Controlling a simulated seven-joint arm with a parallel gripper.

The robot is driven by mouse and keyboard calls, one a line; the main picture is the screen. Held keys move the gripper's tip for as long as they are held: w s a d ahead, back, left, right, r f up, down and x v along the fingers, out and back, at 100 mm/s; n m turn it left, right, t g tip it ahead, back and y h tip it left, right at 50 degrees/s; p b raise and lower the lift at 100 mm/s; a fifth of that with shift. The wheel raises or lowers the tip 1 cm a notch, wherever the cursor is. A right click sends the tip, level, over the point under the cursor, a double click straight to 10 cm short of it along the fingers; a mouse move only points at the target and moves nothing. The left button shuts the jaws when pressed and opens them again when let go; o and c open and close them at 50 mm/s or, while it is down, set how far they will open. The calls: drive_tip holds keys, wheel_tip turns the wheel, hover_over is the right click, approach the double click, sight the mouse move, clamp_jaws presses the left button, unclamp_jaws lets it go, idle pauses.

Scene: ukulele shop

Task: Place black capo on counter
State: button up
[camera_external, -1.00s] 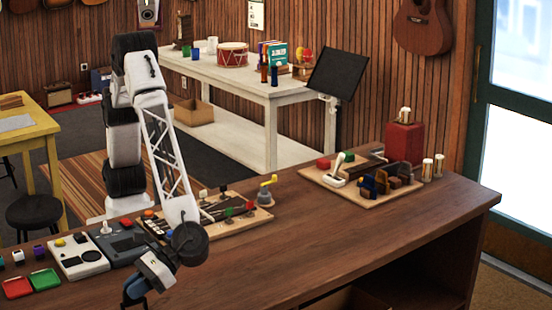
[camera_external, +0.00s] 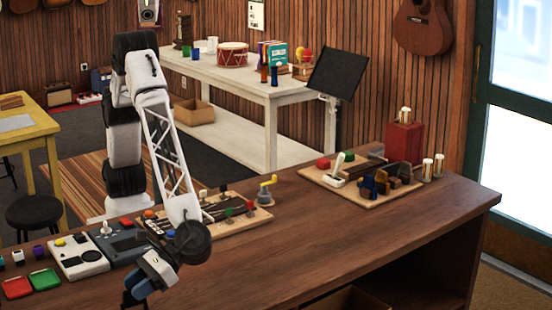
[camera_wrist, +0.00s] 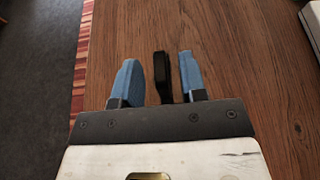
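A slim black object, which looks like the black capo (camera_wrist: 161,72), stands between the two blue fingers of my gripper (camera_wrist: 160,82) in the wrist view. It sits nearer the right finger, with a clear gap to the left one. The fingers are apart, so my gripper is open around it. The brown wooden counter (camera_wrist: 245,65) lies beneath. In the external view my gripper (camera_external: 138,291) points down low over the near left part of the counter (camera_external: 290,250). The capo cannot be made out clearly there.
A small mixer (camera_external: 78,257), red tray (camera_external: 17,287) and green tray (camera_external: 45,279) lie to the left. A wooden board with tools (camera_external: 255,218) is behind my gripper. Another loaded board (camera_external: 312,176) is at the right. The counter's middle is clear.

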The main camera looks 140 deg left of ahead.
drive_tip(key=v, duration=1.1)
drive_tip(key=shift+a, duration=0.2)
drive_tip(key=shift+r, duration=0.1)
idle(0.3)
drive_tip(key=s+a+r+m+y, duration=0.2)
drive_tip(key=s+a+r+m, duration=0.1)
drive_tip(key=s, duration=0.6)
drive_tip(key=s+a+r+m+y, duration=0.2)
drive_tip(key=s+a+r+m, duration=0.1)
drive_tip(key=s, duration=0.5)
drive_tip(key=s+a+r+m+y, duration=0.2)
drive_tip(key=s+a+r, duration=0.15)
drive_tip(key=s, duration=0.55)
drive_tip(key=s+a+f+m+t+y, duration=0.1)
drive_tip(key=s+a+m+y, duration=0.2)
drive_tip(key=s, duration=1.2)
drive_tip(key=s+a+f+m+t+y, duration=0.1)
drive_tip(key=s+a+m+y, duration=0.3)
drive_tip(key=s, duration=1.1)
drive_tip(key=a+f+m, duration=0.1)
drive_tip(key=a+m, duration=0.2)
drive_tip(key=a, duration=0.3)
drive_tip(key=shift+s+t, duration=0.25)
drive_tip(key=shift+t, duration=0.05)
